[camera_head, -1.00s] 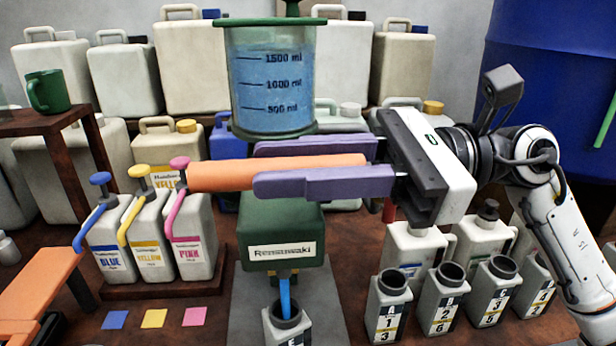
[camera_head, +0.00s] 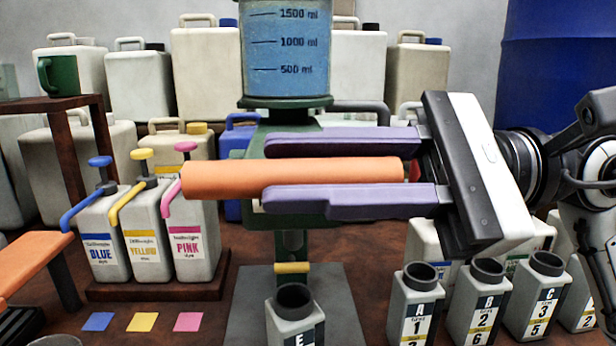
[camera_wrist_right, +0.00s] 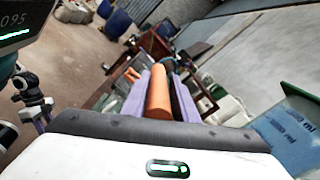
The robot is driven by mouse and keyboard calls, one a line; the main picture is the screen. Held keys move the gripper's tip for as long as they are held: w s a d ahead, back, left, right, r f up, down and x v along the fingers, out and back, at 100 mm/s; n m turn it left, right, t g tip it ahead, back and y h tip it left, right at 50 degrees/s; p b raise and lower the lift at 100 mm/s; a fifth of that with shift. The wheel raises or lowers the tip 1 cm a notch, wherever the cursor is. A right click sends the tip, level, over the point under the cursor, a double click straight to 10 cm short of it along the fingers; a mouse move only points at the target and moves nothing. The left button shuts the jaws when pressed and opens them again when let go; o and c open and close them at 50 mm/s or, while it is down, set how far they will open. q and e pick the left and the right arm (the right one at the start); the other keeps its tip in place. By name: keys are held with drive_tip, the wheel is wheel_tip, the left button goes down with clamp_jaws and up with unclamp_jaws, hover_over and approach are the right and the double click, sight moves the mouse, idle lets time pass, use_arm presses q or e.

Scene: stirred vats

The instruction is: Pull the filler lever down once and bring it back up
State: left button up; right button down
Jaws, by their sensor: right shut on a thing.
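The filler's clear tank (camera_head: 288,45), marked to 1500 ml, holds blue liquid above a green body (camera_head: 240,146). The lever's thick orange handle (camera_head: 225,178) lies nearly level in front of the body. My right gripper (camera_head: 268,174) is shut on it, its purple fingers above and below. The right wrist view also shows the handle (camera_wrist_right: 158,95) between the fingers. Below the body hangs a spout with a yellow tip (camera_head: 292,267), with no blue stream visible. A grey bottle marked E (camera_head: 297,318) stands open under it.
Blue, yellow and pink pump bottles (camera_head: 146,232) stand on a wooden base at the left. Open numbered bottles (camera_head: 416,305) stand at the right, below my right arm. An orange slab (camera_head: 33,262) is at the left edge. White jugs fill the back.

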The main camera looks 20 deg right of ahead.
drive_tip(key=shift+s+a+f, duration=0.1)
drive_tip(key=shift+a+f, duration=0.05)
drive_tip(key=shift+f, duration=0.4)
drive_tip(key=c, duration=1.5)
unclamp_jaws()
drive_tip(key=shift+r, duration=0.15)
drive_tip(key=shift+d, duration=0.25)
drive_tip(key=shift+d, duration=0.35)
drive_tip(key=b+v, duration=0.2)
drive_tip(key=v, duration=0.7)
drive_tip(key=shift+d+r, duration=0.1)
drive_tip(key=shift+d, duration=0.05)
